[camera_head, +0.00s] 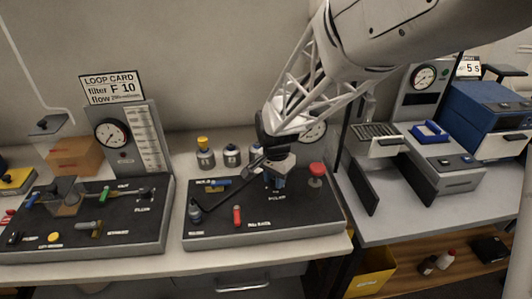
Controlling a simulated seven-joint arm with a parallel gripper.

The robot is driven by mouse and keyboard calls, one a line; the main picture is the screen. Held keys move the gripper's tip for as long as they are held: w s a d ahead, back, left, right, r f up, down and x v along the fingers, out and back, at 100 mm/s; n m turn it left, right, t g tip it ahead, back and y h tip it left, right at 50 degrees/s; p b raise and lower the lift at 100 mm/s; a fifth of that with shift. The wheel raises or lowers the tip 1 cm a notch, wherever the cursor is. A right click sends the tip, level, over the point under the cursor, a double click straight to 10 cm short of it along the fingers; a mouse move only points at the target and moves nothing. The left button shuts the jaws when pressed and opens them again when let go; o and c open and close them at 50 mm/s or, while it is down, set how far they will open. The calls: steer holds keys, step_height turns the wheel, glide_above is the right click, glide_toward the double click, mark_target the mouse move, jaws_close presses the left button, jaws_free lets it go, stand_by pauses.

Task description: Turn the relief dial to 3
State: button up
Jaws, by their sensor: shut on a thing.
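My gripper (275,178) is low over the middle of the right-hand dark panel (308,208), pointing down. Its jaws are shut around a small dark and bluish knob (279,184), which I take to be the relief dial. The gripper hides most of this knob, and its pointer and scale cannot be read. A small white label sits just below it on the panel, too small to read surely. A round white gauge (315,131) stands behind the gripper, partly covered by my arm.
The panel also carries a red mushroom button (316,170), a red handle (237,215), a dark knob (195,211) and a blue handle (221,182). Several small bottles stand behind. A second panel (100,243) is at left, a blue machine (486,110) at right.

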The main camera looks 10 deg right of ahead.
mark_target(274, 180)
steer(key=shift+n, duration=0.3)
steer(key=shift+c, duration=0.2)
steer(key=n, duration=0.6)
steer(key=shift+n, duration=0.3)
steer(key=n, duration=0.7)
steer(key=shift+a, duration=0.1)
steer(key=o, duration=0.9)
steer(key=shift+o, duration=0.2)
steer(key=shift+r, duration=3.95)
